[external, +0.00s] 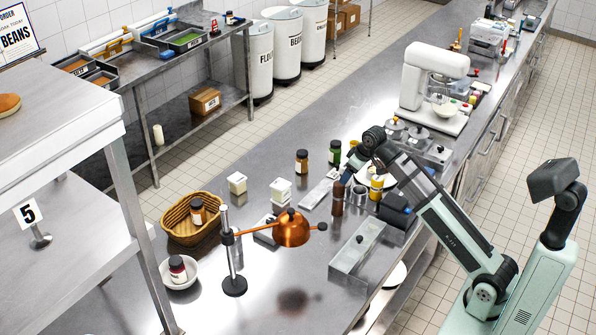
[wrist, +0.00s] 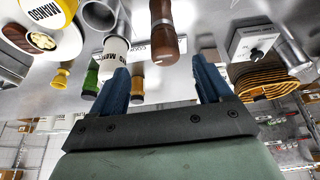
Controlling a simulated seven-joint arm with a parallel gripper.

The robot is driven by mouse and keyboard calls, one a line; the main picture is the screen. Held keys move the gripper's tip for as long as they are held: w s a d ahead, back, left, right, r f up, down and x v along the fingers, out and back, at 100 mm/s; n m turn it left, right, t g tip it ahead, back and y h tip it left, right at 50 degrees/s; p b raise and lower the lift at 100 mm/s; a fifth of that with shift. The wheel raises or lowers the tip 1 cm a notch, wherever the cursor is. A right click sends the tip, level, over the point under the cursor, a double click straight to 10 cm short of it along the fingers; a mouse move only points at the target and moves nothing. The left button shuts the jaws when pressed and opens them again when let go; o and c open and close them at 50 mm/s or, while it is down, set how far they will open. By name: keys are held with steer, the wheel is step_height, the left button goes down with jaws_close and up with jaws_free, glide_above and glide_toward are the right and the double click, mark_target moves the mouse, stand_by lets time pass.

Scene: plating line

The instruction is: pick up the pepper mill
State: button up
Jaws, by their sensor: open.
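The pepper mill is a brown wooden turned piece (external: 338,199) standing on the steel counter, close to my gripper. In the wrist view, which looks upside down, the pepper mill (wrist: 164,30) hangs from the top edge, in line with the space between my fingers. My gripper (wrist: 162,82) has two blue fingers spread wide with nothing between them. The mill appears beyond the fingertips, not touching them. In the external view my gripper (external: 347,177) is small and partly hidden by my arm, beside the mill.
Close around the mill are a metal cup (external: 359,195), a yellow-labelled jar (external: 377,186) and a white-labelled container (wrist: 115,52). A copper heat lamp (external: 293,230) and a wicker basket (external: 185,224) are to the left.

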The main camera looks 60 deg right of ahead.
mark_target(339, 191)
steer(key=x, duration=0.6)
steer(key=shift+w, duration=0.1)
steer(key=shift+f, duration=0.15)
steer(key=shift+a+x, duration=0.15)
steer(key=shift+x, duration=1.1)
steer(key=shift+a+x, duration=0.2)
steer(key=shift+x, duration=1.05)
steer(key=shift+c, duration=0.4)
jaws_close()
